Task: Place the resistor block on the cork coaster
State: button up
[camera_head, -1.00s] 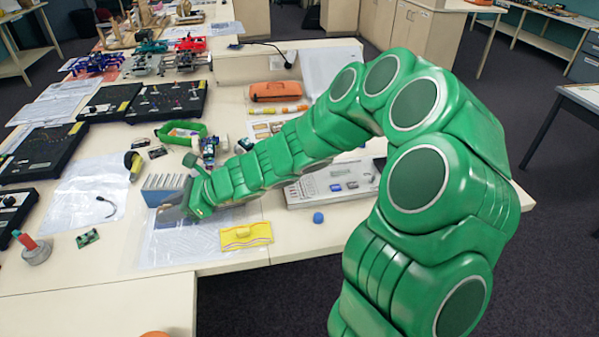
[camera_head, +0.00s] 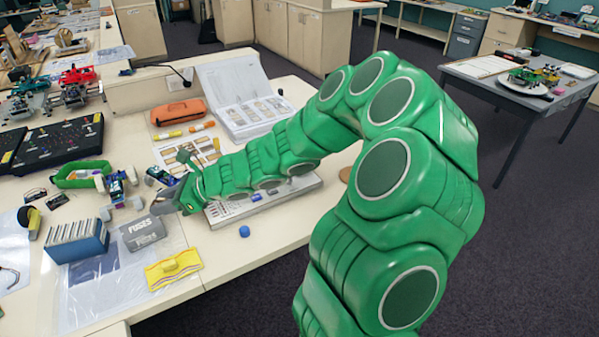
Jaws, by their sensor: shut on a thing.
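My gripper (camera_head: 170,199) is at the end of my green arm, over the table just right of the grey FUSES box (camera_head: 143,232). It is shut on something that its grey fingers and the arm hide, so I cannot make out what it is. I cannot identify the resistor block anywhere in view. A brown rounded edge (camera_head: 345,174), perhaps the cork coaster, shows beside my arm at the table's right side; my arm hides most of it.
A blue ribbed box (camera_head: 76,242) and a yellow striped item (camera_head: 174,269) lie near the FUSES box. A grey device (camera_head: 265,200) lies partly under my arm. An orange case (camera_head: 178,112) is behind.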

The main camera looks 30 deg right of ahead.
jog(key=s+d+r+m+t+h, duration=0.15)
jog(key=d+m+t+h, duration=0.4)
jog(key=d, duration=1.95)
jog(key=s+d+m+t+h, duration=0.1)
jog(key=s+d+m+h, duration=0.1)
jog(key=s+d, duration=0.45)
jog(key=s+d+r+m+h, duration=0.1)
jog(key=s+d+m+h, duration=0.15)
jog(key=d, duration=0.65)
jog(key=s+d+m+t+h, duration=0.1)
jog(key=s+d+m+h, duration=0.1)
jog(key=s+d, duration=0.4)
jog(key=shift+g, duration=0.25)
jog(key=w+d+f, duration=0.2)
jog(key=w+d, duration=0.1)
jog(key=w, duration=0.1)
jog(key=w+d+f, duration=0.6)
jog(key=w, duration=0.1)
jog(key=shift+w+f, duration=0.2)
jog(key=shift+w, duration=0.15)
jog(key=shift+w+d+f, duration=0.25)
jog(key=shift+w+f, duration=0.15)
jog(key=shift+f, duration=1.8)
jog(key=shift+f, duration=0.1)
